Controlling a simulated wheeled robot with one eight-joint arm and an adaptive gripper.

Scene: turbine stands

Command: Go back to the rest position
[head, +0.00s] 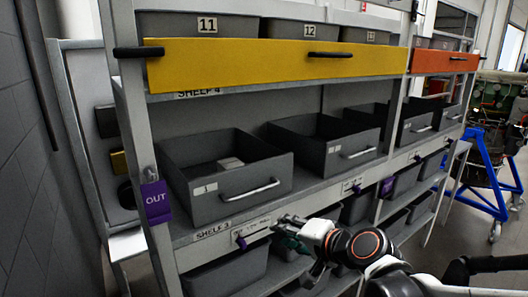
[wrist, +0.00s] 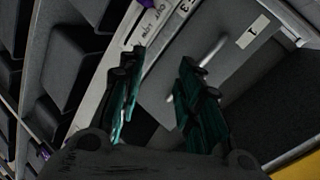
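My gripper (head: 288,232) is at the front of the shelf 3 edge, below and right of the handle of the grey bin labelled 1 (head: 243,160). In the wrist view my gripper (wrist: 160,85) has two dark fingers with teal pads, spread apart with nothing held between them. The bin's metal handle (wrist: 208,55) shows beyond the fingers, nearer the right one. Whether a finger touches the handle or shelf edge cannot be told. My arm reaches in from the lower right of the head view.
The grey rack (head: 130,130) holds several open bins on shelf 3 and more below. A yellow panel (head: 280,64) and an orange panel (head: 445,61) front the upper shelf. A purple OUT tag (head: 156,200) hangs on the left post. A blue stand (head: 485,180) is at right.

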